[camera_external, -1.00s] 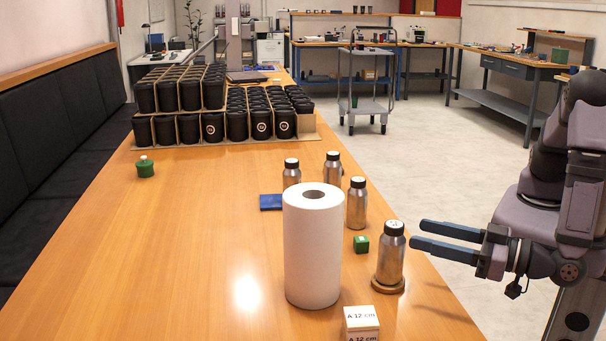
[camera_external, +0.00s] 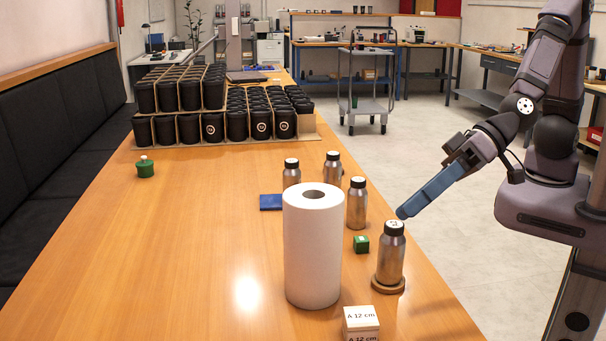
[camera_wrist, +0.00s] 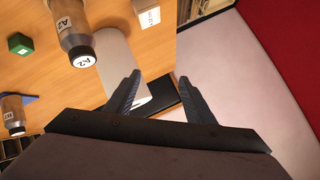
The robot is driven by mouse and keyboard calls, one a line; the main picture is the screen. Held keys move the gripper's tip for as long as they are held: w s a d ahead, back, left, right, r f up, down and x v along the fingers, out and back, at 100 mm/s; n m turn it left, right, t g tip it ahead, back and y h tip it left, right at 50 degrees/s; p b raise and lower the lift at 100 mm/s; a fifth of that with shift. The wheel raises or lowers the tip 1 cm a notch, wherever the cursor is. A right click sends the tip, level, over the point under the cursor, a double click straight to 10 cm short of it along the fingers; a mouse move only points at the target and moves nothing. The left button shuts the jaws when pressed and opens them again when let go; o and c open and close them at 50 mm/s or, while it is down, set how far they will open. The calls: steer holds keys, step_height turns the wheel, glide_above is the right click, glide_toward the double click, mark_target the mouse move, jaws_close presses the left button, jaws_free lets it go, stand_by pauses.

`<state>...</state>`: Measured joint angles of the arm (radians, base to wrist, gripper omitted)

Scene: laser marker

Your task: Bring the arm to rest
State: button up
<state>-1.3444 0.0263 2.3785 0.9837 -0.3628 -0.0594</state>
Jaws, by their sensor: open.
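My gripper (camera_external: 404,211) is at the right edge of the table, its blue fingers angled down to the left. In the external view its fingertips appear just above and right of the cap of the nearest metal bottle (camera_external: 390,262), which stands upright on a round wooden base (camera_external: 388,288). In the wrist view the gripper (camera_wrist: 160,78) has its two fingers spread apart with nothing between them.
A white paper roll (camera_external: 312,250) stands left of the nearest bottle. More metal bottles (camera_external: 357,207), a green block (camera_external: 361,244) and a white box marked A 12 cm (camera_external: 360,320) are near. Black cups (camera_external: 210,127) fill the far end. Open floor (camera_external: 450,200) lies right of the table.

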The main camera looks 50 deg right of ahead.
steer(key=w+d+f+g+h+b, duration=0.1)
steer(key=w+d+f+h, duration=0.15)
steer(key=d, duration=0.45)
steer(key=w+d+f+h+b, duration=0.1)
steer(key=w+d+f, duration=0.3)
steer(key=d, duration=0.3)
steer(key=w+d+f+g+h+b, duration=0.1)
steer(key=w+d+f, duration=0.25)
steer(key=d, duration=0.25)
steer(key=s+d+f+m+g+h+b, duration=0.2)
steer(key=s+d+f, duration=0.15)
steer(key=d, duration=0.85)
steer(key=s+d+f+m+g+h+b, duration=0.1)
steer(key=s+d+f+g+h, duration=0.2)
steer(key=d, duration=0.9)
step_height(320, 180, up, 13)
steer(key=p, duration=1.3)
steer(key=shift+w+f+t, duration=0.2)
steer(key=shift+w+t, duration=0.2)
